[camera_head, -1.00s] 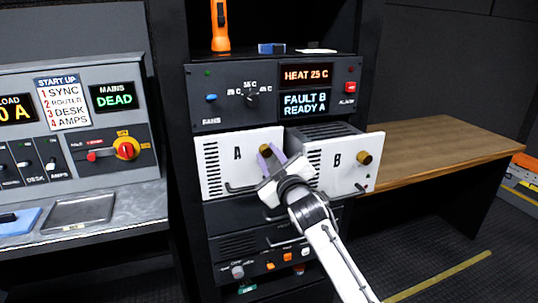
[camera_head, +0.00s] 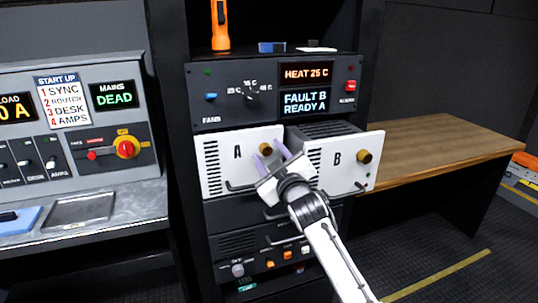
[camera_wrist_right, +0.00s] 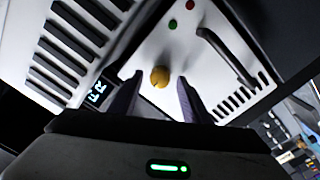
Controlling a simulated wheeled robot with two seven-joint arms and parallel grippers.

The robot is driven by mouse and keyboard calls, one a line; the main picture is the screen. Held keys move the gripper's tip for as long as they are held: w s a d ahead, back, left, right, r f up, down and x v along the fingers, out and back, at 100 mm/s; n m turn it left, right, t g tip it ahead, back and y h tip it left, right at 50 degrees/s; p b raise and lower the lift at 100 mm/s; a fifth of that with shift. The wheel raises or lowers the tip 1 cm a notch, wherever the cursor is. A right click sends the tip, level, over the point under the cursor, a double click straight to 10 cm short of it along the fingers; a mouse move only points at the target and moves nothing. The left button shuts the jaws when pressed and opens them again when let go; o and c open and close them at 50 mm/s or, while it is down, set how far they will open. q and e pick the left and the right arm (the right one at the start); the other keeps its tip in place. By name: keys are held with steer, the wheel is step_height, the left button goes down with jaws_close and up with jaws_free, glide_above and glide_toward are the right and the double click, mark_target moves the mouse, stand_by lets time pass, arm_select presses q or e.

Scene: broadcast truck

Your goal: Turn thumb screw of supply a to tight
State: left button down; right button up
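Supply A (camera_head: 215,160) is a white front panel with vent slots and a handle, in the rack. Its brass thumb screw (camera_head: 265,149) is at the panel's upper right. My right gripper (camera_head: 279,154) is at the panel's right side, its fingertips close to the screw. In the right wrist view the gripper (camera_wrist_right: 158,95) is open, and the round brass screw (camera_wrist_right: 160,77) shows between the spread fingers, a little beyond their tips; contact cannot be told. My left gripper is not in view.
Supply B (camera_head: 325,175), right of A, sticks out of the rack and has its own brass screw (camera_head: 364,157). A display (camera_head: 305,104) above reads "FAULT B READY A". A wooden bench (camera_head: 430,150) is at the right, a control desk (camera_head: 80,130) at the left.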

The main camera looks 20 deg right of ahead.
steer(key=shift+s, duration=0.15)
steer(key=s+b, duration=0.1)
steer(key=s, duration=0.9)
steer(key=shift+f, duration=0.1)
steer(key=s+a+f+g+y, duration=0.1)
steer(key=s+f+g, duration=0.35)
steer(key=f, duration=1.05)
steer(key=s+a+f+m+g, duration=0.1)
steer(key=s+f+m+g, duration=0.1)
steer(key=s+f, duration=1.1)
steer(key=s+a+f+m+g+y, duration=0.1)
steer(key=s+a+f+m+g, duration=0.1)
steer(key=s+f, duration=1.1)
steer(key=s+g, duration=0.1)
steer(key=s, duration=0.2)
steer(key=shift+s+a+m, duration=0.25)
steer(key=shift+m, duration=0.05)
